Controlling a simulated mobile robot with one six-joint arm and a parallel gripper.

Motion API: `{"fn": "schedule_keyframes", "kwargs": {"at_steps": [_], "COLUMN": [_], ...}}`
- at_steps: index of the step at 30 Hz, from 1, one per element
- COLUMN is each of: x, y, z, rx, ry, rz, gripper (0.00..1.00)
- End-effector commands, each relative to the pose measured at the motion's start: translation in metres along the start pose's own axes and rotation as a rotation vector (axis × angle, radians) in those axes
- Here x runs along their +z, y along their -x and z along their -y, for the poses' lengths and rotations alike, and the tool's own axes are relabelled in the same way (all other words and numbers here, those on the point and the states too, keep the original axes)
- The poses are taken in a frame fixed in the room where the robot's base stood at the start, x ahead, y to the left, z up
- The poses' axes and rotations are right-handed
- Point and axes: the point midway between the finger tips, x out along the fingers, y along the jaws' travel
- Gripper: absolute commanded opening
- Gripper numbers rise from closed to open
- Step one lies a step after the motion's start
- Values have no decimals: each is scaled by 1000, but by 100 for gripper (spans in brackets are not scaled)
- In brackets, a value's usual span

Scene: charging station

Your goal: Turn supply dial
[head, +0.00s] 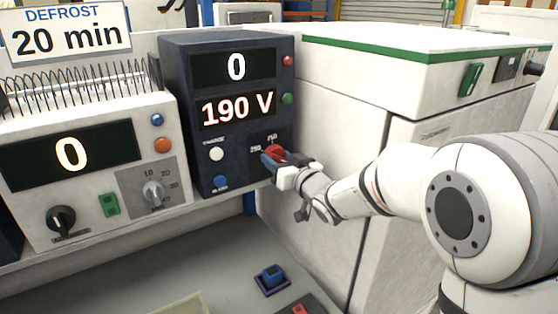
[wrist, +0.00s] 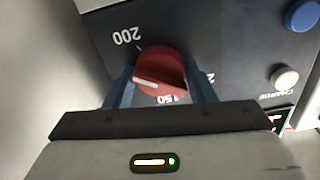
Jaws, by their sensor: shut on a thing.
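The supply dial is a red round knob with a white pointer line, on the lower right of the dark blue supply unit (head: 188,130). In the wrist view the red dial (wrist: 158,68) sits between the two blue fingers of my gripper (wrist: 160,88), which is shut on it. The marks "200" and "150" show beside the dial, and the picture is tilted there. In the head view my gripper (head: 276,165) reaches the dial from the right and partly covers it. The unit's displays (head: 236,108) read "0" and "190 V".
A white device (head: 85,170) with a "0" display and its own knobs stands left of the unit. A white cabinet (head: 340,110) with a green edge stands to the right. A blue button (head: 220,181) and a white button (head: 217,154) lie left of the dial.

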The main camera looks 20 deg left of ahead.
Motion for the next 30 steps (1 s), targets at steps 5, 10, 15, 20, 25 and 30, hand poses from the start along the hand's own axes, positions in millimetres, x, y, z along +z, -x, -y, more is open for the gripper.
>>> {"fn": "schedule_keyframes", "kwargs": {"at_steps": [5,10,15,20,25,30], "x": [0,0,-1,-1,-1,-1], "y": [0,0,0,0,0,0], "z": [0,0,0,0,1,1], "rx": [0,0,0,0,0,0], "ry": [-106,-226,-331,-404,-445,-460], "rz": [-1,-1,-1,-1,-1,-1], "gripper": [27,27,27,27,27,27]}}
